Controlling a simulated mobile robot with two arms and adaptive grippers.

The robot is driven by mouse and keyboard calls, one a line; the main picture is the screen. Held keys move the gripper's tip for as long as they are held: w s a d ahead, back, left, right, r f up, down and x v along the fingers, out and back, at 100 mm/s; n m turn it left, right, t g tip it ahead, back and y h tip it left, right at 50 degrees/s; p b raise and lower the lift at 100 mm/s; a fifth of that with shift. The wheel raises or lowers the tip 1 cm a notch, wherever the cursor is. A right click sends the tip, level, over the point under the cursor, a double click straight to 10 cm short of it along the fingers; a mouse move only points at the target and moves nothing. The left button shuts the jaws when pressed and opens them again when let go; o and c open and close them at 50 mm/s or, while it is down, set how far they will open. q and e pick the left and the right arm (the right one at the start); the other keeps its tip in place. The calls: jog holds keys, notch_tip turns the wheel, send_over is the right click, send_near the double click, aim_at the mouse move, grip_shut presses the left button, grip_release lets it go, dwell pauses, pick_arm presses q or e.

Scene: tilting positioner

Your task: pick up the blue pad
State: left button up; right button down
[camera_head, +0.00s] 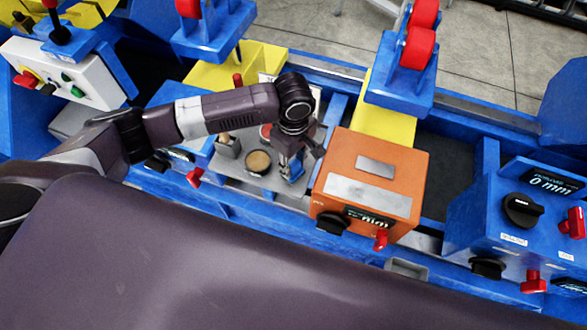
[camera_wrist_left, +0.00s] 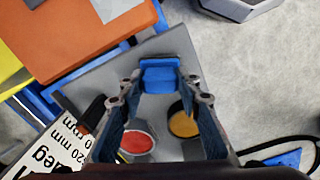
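The blue pad (camera_wrist_left: 160,76) lies on a grey tray (camera_wrist_left: 88,88), between the fingertips of my left gripper (camera_wrist_left: 161,80) in the left wrist view. The fingers stand wide apart, one on each side of it. I cannot tell whether they touch it. In the head view my left gripper (camera_head: 291,165) points down at the right part of the tray (camera_head: 232,178), and a bit of blue (camera_head: 297,172) shows at its tips. My right gripper is in neither view.
An orange box (camera_head: 368,182) with a display and black knob stands close to the right of my left gripper. On the tray are a yellowish disc (camera_head: 258,162) and a red disc (camera_wrist_left: 137,143). A blue roller stand (camera_head: 402,80) with red rollers stands behind.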

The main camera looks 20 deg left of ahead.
aim_at(293, 164)
pick_arm(q)
jog(key=c, duration=0.5)
jog(key=shift+r, duration=0.1)
grip_shut()
notch_tip(293, 164, up, 20)
jog(key=p, duration=0.2)
